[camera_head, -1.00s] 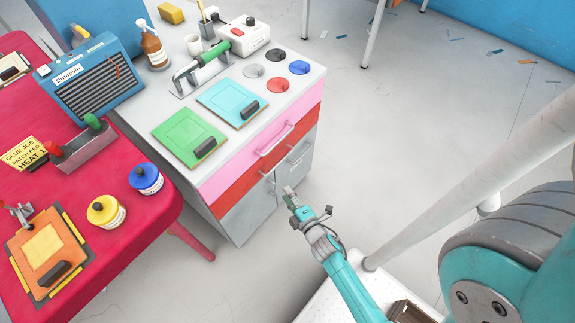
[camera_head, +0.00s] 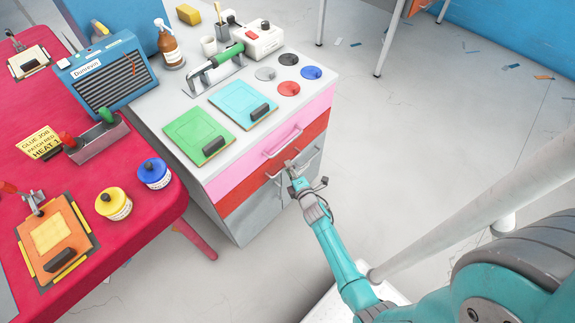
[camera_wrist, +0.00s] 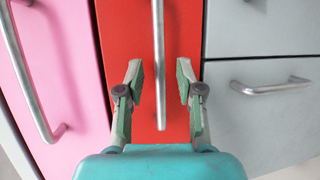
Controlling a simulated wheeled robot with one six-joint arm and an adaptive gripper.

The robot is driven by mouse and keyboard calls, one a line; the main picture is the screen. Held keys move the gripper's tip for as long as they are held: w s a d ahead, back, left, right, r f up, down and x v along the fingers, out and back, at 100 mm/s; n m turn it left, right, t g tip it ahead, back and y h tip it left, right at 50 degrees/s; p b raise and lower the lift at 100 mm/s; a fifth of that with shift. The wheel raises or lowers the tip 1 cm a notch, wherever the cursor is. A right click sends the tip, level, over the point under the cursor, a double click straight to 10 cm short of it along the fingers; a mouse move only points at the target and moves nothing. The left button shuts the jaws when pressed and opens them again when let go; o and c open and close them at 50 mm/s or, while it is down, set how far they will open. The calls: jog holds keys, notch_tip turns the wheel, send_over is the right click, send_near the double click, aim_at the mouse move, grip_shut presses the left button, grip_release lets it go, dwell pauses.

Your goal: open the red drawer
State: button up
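The red drawer (camera_head: 248,188) is the middle front of the grey cabinet, below the pink drawer (camera_head: 230,177), and looks shut. In the wrist view the red drawer's front (camera_wrist: 183,35) fills the middle, with its metal bar handle (camera_wrist: 158,60) running upright in the picture. My gripper (camera_head: 290,166) is in front of the red drawer near its handle. In the wrist view my gripper (camera_wrist: 160,85) is open, with one green-padded finger on each side of the handle's line. I cannot tell whether the fingers touch the bar.
The pink drawer's handle (camera_wrist: 35,80) is left in the wrist view, and a grey door's handle (camera_wrist: 270,87) is right. The cabinet top holds a green board (camera_head: 198,135) and a blue board (camera_head: 243,103). The floor (camera_head: 400,150) right of the cabinet is clear.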

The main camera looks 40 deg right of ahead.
jog(key=shift+x, duration=1.3)
grip_shut()
